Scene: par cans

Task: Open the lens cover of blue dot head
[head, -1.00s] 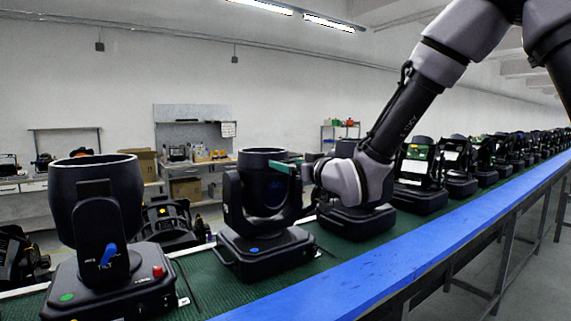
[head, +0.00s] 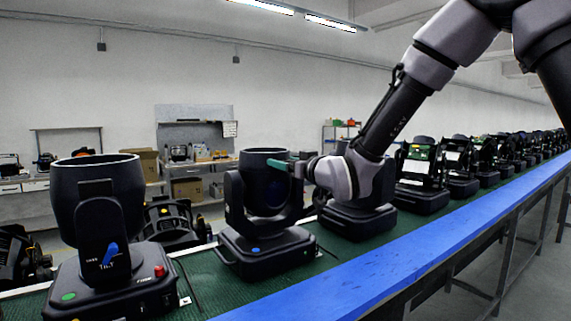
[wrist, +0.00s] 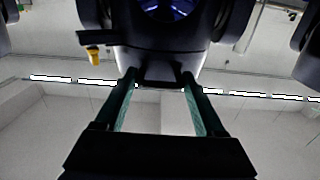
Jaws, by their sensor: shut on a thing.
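The blue dot head (head: 262,200) is a black moving-head light on the conveyor, with a blue dot (head: 255,250) on its base. Its dark bluish lens opening shows below the top rim in the head view, and a blue-lit lens (wrist: 165,8) shows at the top of the wrist view. My gripper (head: 284,165) is at the head's upper right side. In the wrist view its green-lined fingers are on both sides of a dark tab (wrist: 160,74) on the head's edge, shut on it. How far the lens cover is open I cannot tell.
A green-dot head (head: 98,215) with a red button stands at the left. Another head (head: 355,222) stands under my wrist, and a row of heads recedes right. The blue conveyor rail (head: 400,260) runs along the front. Shelves and boxes are behind.

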